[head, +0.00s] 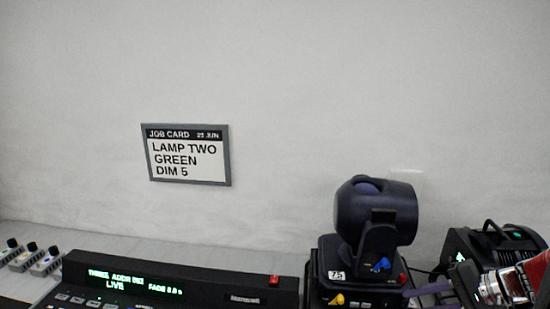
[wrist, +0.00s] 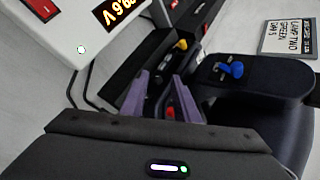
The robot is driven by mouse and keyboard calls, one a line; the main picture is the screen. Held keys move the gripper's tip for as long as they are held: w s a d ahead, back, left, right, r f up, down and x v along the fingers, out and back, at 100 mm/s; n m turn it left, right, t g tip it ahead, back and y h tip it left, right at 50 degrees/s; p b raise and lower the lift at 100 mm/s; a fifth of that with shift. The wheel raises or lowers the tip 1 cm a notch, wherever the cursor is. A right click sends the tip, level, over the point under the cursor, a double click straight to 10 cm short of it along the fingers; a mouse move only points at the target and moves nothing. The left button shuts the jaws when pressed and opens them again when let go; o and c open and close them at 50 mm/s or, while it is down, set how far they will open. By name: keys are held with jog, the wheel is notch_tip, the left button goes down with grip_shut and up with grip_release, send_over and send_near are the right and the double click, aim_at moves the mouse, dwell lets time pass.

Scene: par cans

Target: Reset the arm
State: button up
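My gripper (head: 428,289) reaches in from the lower right in the head view, where a purple finger shows beside the lamp base. In the wrist view, my gripper (wrist: 163,92) has its two purple fingers spread apart with a gap and nothing held between them. A red button (wrist: 170,112) shows in that gap, low by the right finger. The black moving-head lamp (head: 376,212) stands on its base (head: 360,298), which bears a 75 label, a blue knob, a yellow knob and a red button (head: 402,278). I cannot tell whether a finger touches the base.
A black console (head: 200,290) with a green display and red switch stands left of the lamp. Small knobbed boxes (head: 30,257) sit farther left. A black handled unit (head: 490,245) stands at right. A job card (head: 187,155) hangs on the wall. A white box (wrist: 80,35) shows in the wrist view.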

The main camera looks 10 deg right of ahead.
jog(key=s+a+r+n+h, duration=0.2)
jog(key=s+a+n, duration=0.2)
jog(key=a, duration=0.4)
jog(key=s+a+r+n+h, duration=0.2)
jog(key=s+a+n, duration=0.1)
jog(key=a, duration=0.5)
jog(key=s+a+r+n+g+h, duration=0.1)
jog(key=s+a+r+n+h, duration=0.1)
jog(key=a, duration=0.7)
jog(key=s+n+h, duration=0.1)
jog(key=s+n, duration=0.1)
jog(key=s, duration=0.1)
jog(key=shift+r+n, duration=0.25)
jog(key=shift+n, duration=0.05)
jog(key=shift+s, duration=0.15)
